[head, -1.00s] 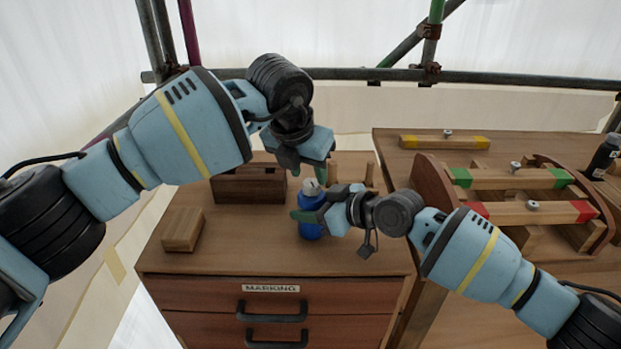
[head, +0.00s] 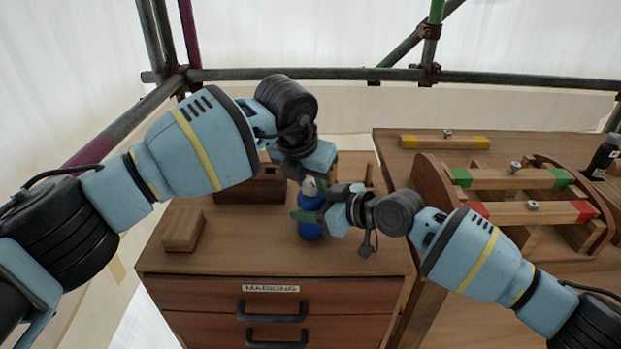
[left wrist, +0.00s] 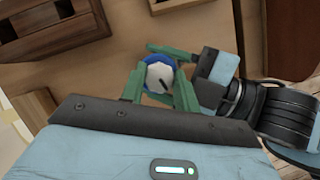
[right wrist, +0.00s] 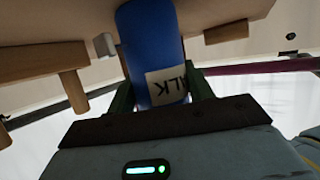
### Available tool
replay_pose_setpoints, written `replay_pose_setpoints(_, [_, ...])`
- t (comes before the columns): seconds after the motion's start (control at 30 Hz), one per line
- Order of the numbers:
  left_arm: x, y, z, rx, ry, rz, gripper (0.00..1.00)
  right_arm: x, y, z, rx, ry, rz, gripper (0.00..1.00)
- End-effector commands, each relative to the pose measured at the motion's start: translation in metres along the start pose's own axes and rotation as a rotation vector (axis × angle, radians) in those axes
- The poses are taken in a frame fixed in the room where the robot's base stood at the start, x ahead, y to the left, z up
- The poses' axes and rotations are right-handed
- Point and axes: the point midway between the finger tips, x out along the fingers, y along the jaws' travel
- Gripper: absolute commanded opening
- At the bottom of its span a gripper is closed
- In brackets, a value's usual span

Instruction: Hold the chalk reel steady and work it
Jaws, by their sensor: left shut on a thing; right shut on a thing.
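The chalk reel (head: 311,231) is a blue, bottle-like body standing upright on the drawer cabinet top. In the right wrist view its body (right wrist: 148,35) carries a pale label, partly hidden, reading "ALK". My right gripper (head: 310,213) is shut on the body from the right side. My left gripper (head: 316,183) is above it, pointing down, shut on the reel's top. In the left wrist view the round white top (left wrist: 159,76) with a dark mark sits inside a blue rim, between the green fingers. The left gripper hides part of the top in the head view.
A wooden block (head: 183,229) lies on the left of the cabinet top (head: 240,249). A wooden box (head: 250,187) stands behind. Wooden pegs stand behind the reel. A workbench at right holds a wooden frame with coloured bars (head: 520,178) and a dark bottle (head: 603,157).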

Motion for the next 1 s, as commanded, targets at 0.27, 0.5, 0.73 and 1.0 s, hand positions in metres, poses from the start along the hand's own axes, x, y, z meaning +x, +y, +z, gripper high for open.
replay_pose_setpoints(0.27, [-0.0003, 0.0007, -0.0001, 0.068, 0.002, -0.03, 0.08, 0.0001, 0.0002, 0.0007, 0.0, -0.001, 0.0, 0.26])
replay_pose_setpoints(0.5, [0.0, 0.0014, 0.0002, 0.228, 0.001, -0.098, 0.08, 0.0, 0.0003, 0.0008, 0.0, -0.002, 0.001, 0.26])
replay_pose_setpoints(0.73, [-0.0002, 0.0022, 0.0007, 0.426, 0.001, -0.183, 0.08, 0.0, 0.0004, 0.0008, 0.0, -0.002, 0.001, 0.26])
replay_pose_setpoints(1.0, [-0.0002, 0.0028, 0.0016, 0.662, 0.001, -0.282, 0.08, -0.0001, 0.0005, 0.0008, 0.0, -0.002, 0.001, 0.26])
